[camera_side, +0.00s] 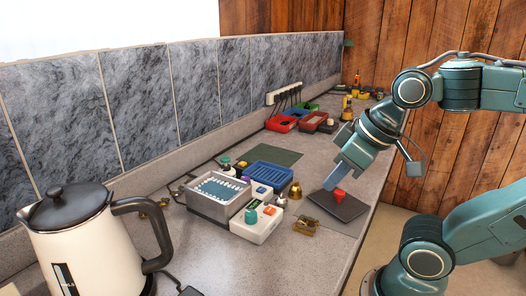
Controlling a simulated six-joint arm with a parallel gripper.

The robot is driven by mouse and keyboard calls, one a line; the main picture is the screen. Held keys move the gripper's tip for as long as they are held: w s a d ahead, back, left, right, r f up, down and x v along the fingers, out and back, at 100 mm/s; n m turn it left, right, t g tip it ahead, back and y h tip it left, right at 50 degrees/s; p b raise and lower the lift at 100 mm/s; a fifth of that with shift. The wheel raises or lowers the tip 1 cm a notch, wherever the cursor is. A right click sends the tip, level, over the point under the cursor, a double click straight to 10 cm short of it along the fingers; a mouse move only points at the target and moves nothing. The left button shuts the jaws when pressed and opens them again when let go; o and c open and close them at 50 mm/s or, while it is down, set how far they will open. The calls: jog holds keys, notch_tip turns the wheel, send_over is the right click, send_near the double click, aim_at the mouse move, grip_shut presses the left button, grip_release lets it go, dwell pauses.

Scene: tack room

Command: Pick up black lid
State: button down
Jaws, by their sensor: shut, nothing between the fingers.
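A flat, dark, square piece (350,209) with a red knob-like part (339,196) on top lies on the counter near its right edge; it looks like the black lid. Whether the red part is fixed to it I cannot tell. My gripper (329,186) points down and left, with its bluish fingers at the far left side of the red part, close to the dark piece. It is shut and empty. Whether the fingertips touch anything I cannot tell. The kettle at the front left also has a black top (66,204).
Left of the dark piece stand a grey bath with vials (205,208), a white device (255,226), a blue tray (269,176) and a brass bell (295,191). A small brass item (306,226) lies in front. Red bins (281,124) stand farther back.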

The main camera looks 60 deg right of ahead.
jog(key=c, duration=1.1)
grip_release()
jog(key=shift+o, duration=0.2)
jog(key=shift+d, duration=0.1)
jog(key=w+d+n+g+y, duration=0.1)
jog(key=d+n+g, duration=0.3)
jog(key=d+n, duration=0.7)
jog(key=w+d, duration=0.1)
jog(key=d, duration=0.7)
jog(key=shift+d+r+g, duration=0.15)
jog(key=shift+d+g, duration=0.15)
jog(key=shift+g, duration=0.1)
